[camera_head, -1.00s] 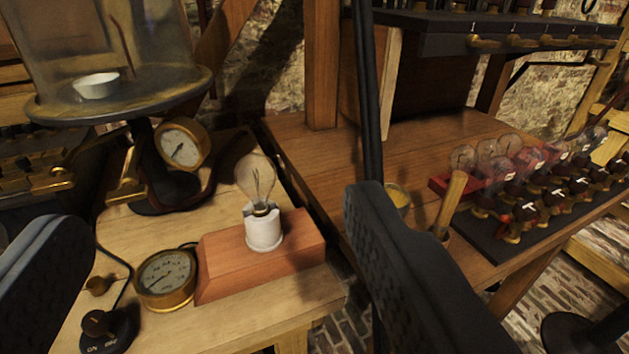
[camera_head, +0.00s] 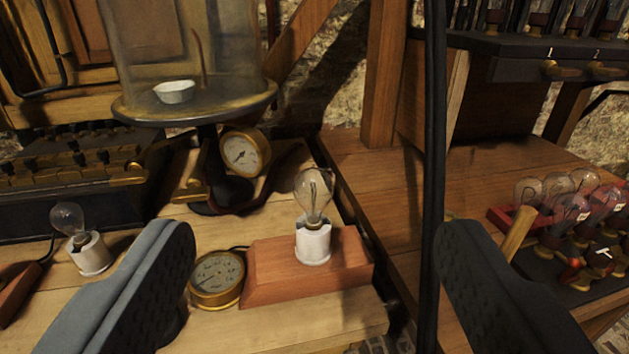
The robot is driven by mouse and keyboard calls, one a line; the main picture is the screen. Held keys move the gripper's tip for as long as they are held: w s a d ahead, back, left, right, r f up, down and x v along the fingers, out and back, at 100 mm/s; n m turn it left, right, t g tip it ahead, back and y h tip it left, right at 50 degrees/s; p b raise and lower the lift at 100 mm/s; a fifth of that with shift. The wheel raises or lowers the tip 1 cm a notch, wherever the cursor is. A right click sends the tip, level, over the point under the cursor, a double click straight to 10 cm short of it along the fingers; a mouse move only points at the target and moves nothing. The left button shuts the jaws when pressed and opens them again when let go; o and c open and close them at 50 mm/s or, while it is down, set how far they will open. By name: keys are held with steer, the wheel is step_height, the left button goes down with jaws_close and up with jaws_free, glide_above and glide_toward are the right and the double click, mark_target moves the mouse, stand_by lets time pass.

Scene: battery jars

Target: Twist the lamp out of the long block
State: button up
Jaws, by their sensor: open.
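The lamp (camera_head: 314,195) is a clear glass bulb standing upright in a white socket (camera_head: 313,243). The socket sits on the long block (camera_head: 342,270), a reddish wooden block on the light wooden table. My gripper (camera_head: 315,250) is open and empty, with one dark padded finger at the left and one at the right. The lamp and block show between the fingers, farther off, and neither finger appears to touch them. The lower part of the bulb is hidden inside the socket.
A brass gauge (camera_head: 217,277) lies left of the block. A glass bell jar (camera_head: 178,60) on a stand with another dial (camera_head: 243,151) is behind. A second bulb in a white socket (camera_head: 88,252) stands at left. Several bulbs (camera_head: 570,205) fill a rack at right.

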step_height(320, 180, up, 4)
steer(key=g, duration=1.6)
glide_above(312, 179)
steer(key=f, duration=0.5)
steer(key=w+f, duration=0.1)
steer(key=f, duration=1.1)
steer(key=shift+w+f, duration=0.2)
steer(key=shift+w, duration=0.05)
steer(key=c, duration=1.1)
steer(key=n, duration=0.4)
steer(key=shift+n+y, duration=0.3)
steer(key=shift+n, duration=1.1)
